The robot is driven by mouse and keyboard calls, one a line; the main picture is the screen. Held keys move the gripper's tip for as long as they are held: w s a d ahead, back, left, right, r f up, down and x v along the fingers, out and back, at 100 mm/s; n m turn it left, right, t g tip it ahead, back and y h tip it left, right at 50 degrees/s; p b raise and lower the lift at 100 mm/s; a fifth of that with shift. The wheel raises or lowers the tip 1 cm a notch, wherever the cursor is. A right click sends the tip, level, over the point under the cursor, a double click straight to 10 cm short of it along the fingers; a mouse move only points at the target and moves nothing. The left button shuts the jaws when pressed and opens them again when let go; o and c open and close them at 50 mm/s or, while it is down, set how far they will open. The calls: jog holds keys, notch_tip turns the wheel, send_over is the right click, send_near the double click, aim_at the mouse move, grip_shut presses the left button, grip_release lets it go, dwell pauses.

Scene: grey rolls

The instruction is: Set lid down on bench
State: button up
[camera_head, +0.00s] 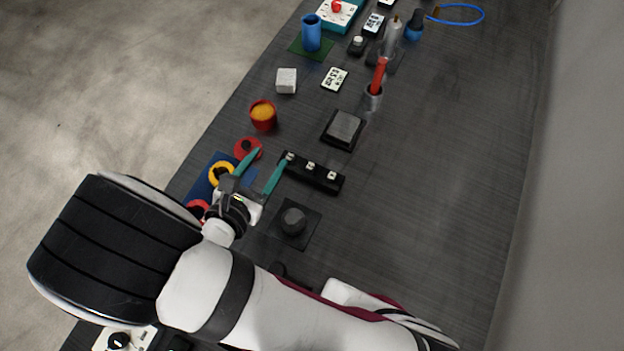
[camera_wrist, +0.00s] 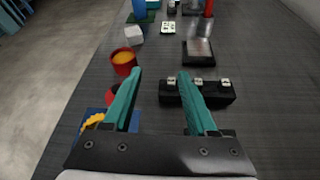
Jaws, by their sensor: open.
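The lid appears to be the red disc with a dark centre (camera_head: 243,148), lying flat on the dark bench (camera_head: 440,190) just beyond the blue mat. In the wrist view, part of the red disc (camera_wrist: 92,95) shows left of the left finger, which hides the rest. A red cup with orange contents (camera_head: 263,116) stands uncovered a little farther along; it also shows in the wrist view (camera_wrist: 123,61). My gripper (camera_head: 270,156) is open, its teal fingers spread with nothing between them. The left fingertip is beside the disc; I cannot tell whether they touch.
A black block with several pale buttons (camera_head: 312,172) lies by the right finger. A blue mat (camera_head: 206,182) bears a yellow ring (camera_head: 221,172) and a red piece. A dark knob on a plate (camera_head: 293,221) is close right. The bench's right side is clear.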

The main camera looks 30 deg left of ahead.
jog(key=w+d+r+m+g+h, duration=0.2)
jog(key=d+r+m+h, duration=0.1)
jog(key=d+m, duration=0.35)
jog(key=w+d+r+m+g+h, duration=0.25)
jog(key=d+m, duration=0.25)
jog(key=d, duration=0.3)
jog(key=w+d+r+m+g+h, duration=0.25)
jog(key=d+m+h, duration=0.2)
jog(key=d, duration=0.35)
jog(key=s+d+r+m+g+y, duration=0.1)
jog(key=s+d+r+m+g, duration=0.1)
jog(key=s+d+m+g, duration=0.55)
jog(key=s+a+r+m+y, duration=0.1)
jog(key=s+m+y, duration=0.2)
jog(key=m, duration=0.5)
jog(key=s+a+r+m+y, duration=0.1)
jog(key=s+m+y, duration=0.2)
jog(key=m+y, duration=0.3)
jog(key=m+t, duration=0.1)
jog(key=m, duration=0.2)
jog(key=shift+r+y, duration=0.2)
jog(key=shift+y, duration=0.1)
